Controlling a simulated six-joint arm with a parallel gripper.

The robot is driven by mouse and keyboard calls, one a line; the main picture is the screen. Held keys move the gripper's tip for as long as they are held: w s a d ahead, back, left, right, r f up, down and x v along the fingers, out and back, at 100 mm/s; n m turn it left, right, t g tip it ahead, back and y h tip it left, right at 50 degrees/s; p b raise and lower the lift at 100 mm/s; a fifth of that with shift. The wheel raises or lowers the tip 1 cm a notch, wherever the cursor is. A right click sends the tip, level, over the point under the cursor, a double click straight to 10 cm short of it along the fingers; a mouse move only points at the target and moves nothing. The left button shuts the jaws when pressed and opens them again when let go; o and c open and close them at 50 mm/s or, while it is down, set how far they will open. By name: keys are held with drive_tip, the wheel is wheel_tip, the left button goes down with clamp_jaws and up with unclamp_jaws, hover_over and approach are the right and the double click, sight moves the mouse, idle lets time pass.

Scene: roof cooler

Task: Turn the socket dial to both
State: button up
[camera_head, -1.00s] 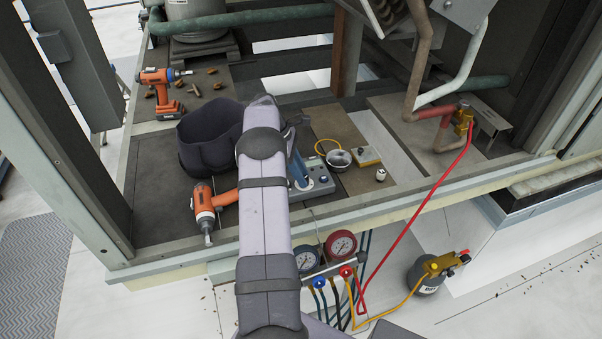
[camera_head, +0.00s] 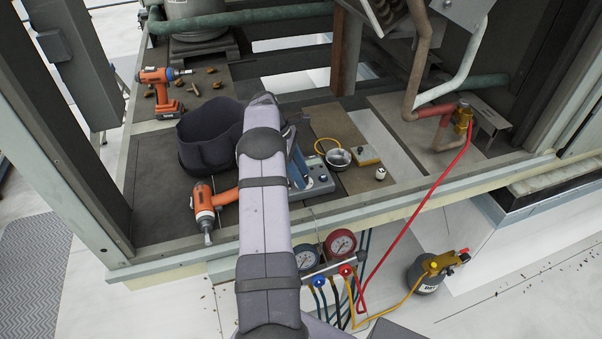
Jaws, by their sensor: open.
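A small grey-blue unit (camera_head: 319,184) with a blue upright part and small round fittings on its top stands on the deck, just right of my arm. My arm covers its left side. I cannot make out which fitting is the socket dial, nor any marking or setting. My arm rises from the bottom middle of the view and bends away at its top. Only a small dark piece beyond its right edge shows, above the unit. My gripper's fingers are hidden behind the arm, so their distance from the unit cannot be seen.
A dark open bag (camera_head: 203,150) stands left of my arm. An orange driver (camera_head: 204,200) lies close on the left; another (camera_head: 162,90) stands farther back. A metal cup (camera_head: 338,158) sits right of the unit. Gauges (camera_head: 340,243), a red hose (camera_head: 415,215) and a cylinder (camera_head: 424,276) are at front right.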

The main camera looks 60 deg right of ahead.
drive_tip(key=b+v, duration=0.2)
drive_tip(key=v, duration=0.5)
drive_tip(key=shift+r, duration=0.1)
idle(0.5)
drive_tip(key=w+a+r+t, duration=0.2)
drive_tip(key=w+a, duration=0.8)
drive_tip(key=a, duration=0.3)
drive_tip(key=a+m+t, duration=0.1)
drive_tip(key=a, duration=2)
drive_tip(key=s+a+f+m+t+y, duration=0.1)
drive_tip(key=s+a+f+m, duration=0.25)
drive_tip(key=s+a, duration=1.1)
wheel_tip(320, 180, down, 14)
drive_tip(key=w+a+b, duration=0.1)
drive_tip(key=w+b, duration=0.1)
drive_tip(key=b, duration=1.1)
drive_tip(key=shift+n+b, duration=0.35)
